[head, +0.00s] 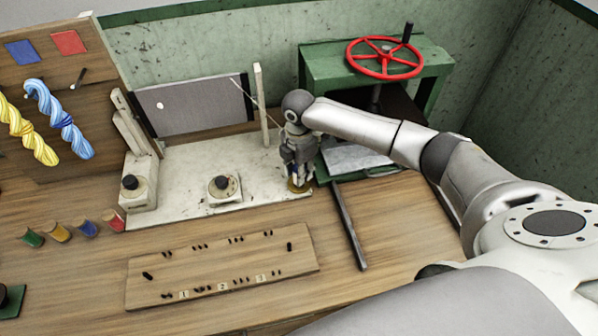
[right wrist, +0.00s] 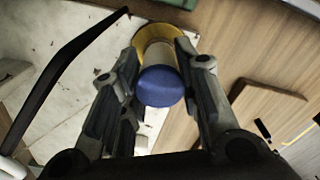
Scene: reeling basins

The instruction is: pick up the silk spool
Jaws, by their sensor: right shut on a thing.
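The silk spool (right wrist: 160,86) has a blue rounded end, a pale shaft and a yellow base (right wrist: 155,36). It stands between the two fingers of my right gripper (right wrist: 158,58) in the right wrist view. The right gripper is shut on it. In the head view my right gripper (head: 298,172) points down at the front right corner of the white board, and the spool's yellow base (head: 299,187) shows just below the fingertips. Most of the spool is hidden by the fingers there. My left gripper is in neither view.
The white board (head: 250,203) carries two dark knobs and a grey panel (head: 190,105). A pegged wooden board (head: 215,272) lies in front. A dark bar (head: 348,225) lies right of the gripper. A green stand with a red wheel (head: 384,58) is behind. Small coloured cups (head: 58,233) stand left.

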